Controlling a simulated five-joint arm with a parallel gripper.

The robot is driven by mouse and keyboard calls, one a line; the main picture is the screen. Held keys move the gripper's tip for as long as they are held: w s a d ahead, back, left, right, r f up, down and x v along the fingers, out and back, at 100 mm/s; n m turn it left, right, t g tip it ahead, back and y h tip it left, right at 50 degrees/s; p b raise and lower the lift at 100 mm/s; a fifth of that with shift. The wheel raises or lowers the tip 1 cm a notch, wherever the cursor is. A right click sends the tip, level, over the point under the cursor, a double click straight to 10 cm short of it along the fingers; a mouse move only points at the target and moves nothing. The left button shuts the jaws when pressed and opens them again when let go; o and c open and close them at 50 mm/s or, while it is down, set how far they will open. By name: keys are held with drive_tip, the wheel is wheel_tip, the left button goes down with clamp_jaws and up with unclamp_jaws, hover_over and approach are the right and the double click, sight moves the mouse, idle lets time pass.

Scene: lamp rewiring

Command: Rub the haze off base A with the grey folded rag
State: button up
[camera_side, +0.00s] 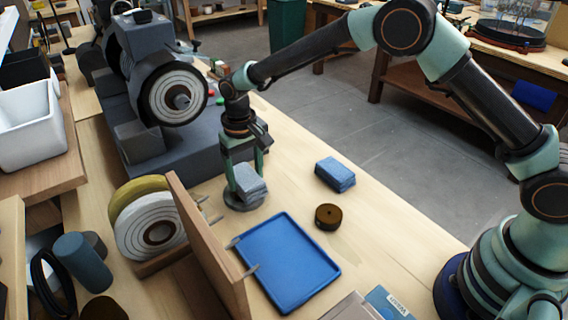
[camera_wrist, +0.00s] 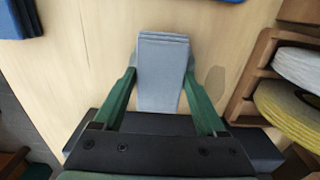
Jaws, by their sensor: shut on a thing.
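My gripper (camera_side: 246,172) points down and is shut on the grey folded rag (camera_side: 251,186). In the wrist view the rag (camera_wrist: 162,70) sits between the two green fingers. A round, dark grey disc (camera_side: 236,205) lies under the rag in the side view; I cannot tell whether the rag touches it. A dark brown round piece (camera_side: 328,216) lies on the bench to the right. No label shows which is base A, and haze cannot be made out.
A blue folded cloth (camera_side: 335,174) lies to the right. A blue tray (camera_side: 287,300) is nearer the camera. A wooden rack (camera_side: 205,250) with upright wheels stands left of the tray. A grey grinder-like machine (camera_side: 150,80) is behind.

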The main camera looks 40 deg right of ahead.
sight(236, 170)
drive_tip(key=shift+w+f, duration=0.1)
drive_tip(key=shift+w, duration=1.35)
drive_tip(key=shift+s+a, duration=0.2)
drive_tip(key=shift+s, duration=0.9)
drive_tip(key=shift+s+a, duration=0.2)
drive_tip(key=shift+s, duration=0.9)
drive_tip(key=shift+w, duration=2.25)
drive_tip(key=shift+s, duration=2.2)
drive_tip(key=shift+r, duration=4.15)
drive_tip(key=shift+d+r, duration=0.1)
drive_tip(key=d+r, duration=0.4)
drive_tip(key=d, duration=0.1)
drive_tip(key=shift+d+r, duration=0.4)
